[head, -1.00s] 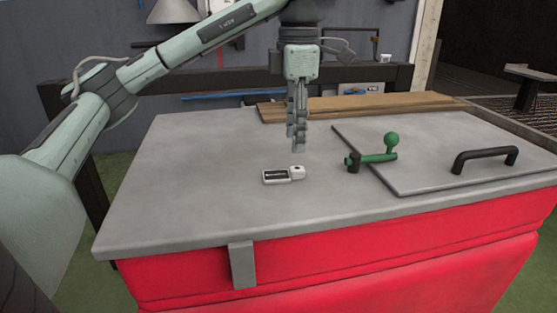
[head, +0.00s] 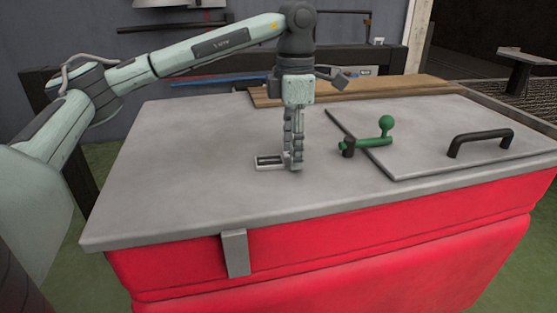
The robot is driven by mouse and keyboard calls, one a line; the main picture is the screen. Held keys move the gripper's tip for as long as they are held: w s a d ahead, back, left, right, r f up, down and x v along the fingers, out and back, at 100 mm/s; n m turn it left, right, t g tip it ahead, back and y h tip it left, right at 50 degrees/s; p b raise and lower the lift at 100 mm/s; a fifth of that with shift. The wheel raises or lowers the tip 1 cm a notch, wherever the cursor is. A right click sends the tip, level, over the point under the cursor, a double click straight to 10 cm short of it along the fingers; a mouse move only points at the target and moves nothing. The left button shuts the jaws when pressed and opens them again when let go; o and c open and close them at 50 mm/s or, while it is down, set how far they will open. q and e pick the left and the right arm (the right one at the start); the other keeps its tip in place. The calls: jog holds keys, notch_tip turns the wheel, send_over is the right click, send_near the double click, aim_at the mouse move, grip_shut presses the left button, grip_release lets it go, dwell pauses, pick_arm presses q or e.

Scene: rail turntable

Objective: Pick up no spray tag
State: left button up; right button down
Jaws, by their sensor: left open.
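The tag (head: 267,163), a small white piece with a dark panel on its face, lies flat on the grey top of the red cabinet. My left gripper (head: 294,166) points straight down at the tag's right end and hides that end. Its jaws are open. I cannot tell whether the fingers touch the tag or straddle it. My right gripper is not in view.
A green latch with a ball knob (head: 386,123) sits right of the gripper, by a raised lid with a black handle (head: 481,142). A wooden plank (head: 350,91) lies along the back. The grey top (head: 180,190) is bare to the left and front.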

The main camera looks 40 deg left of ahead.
pick_arm(q)
jog(key=c, duration=0.9)
jog(key=shift+r, duration=0.15)
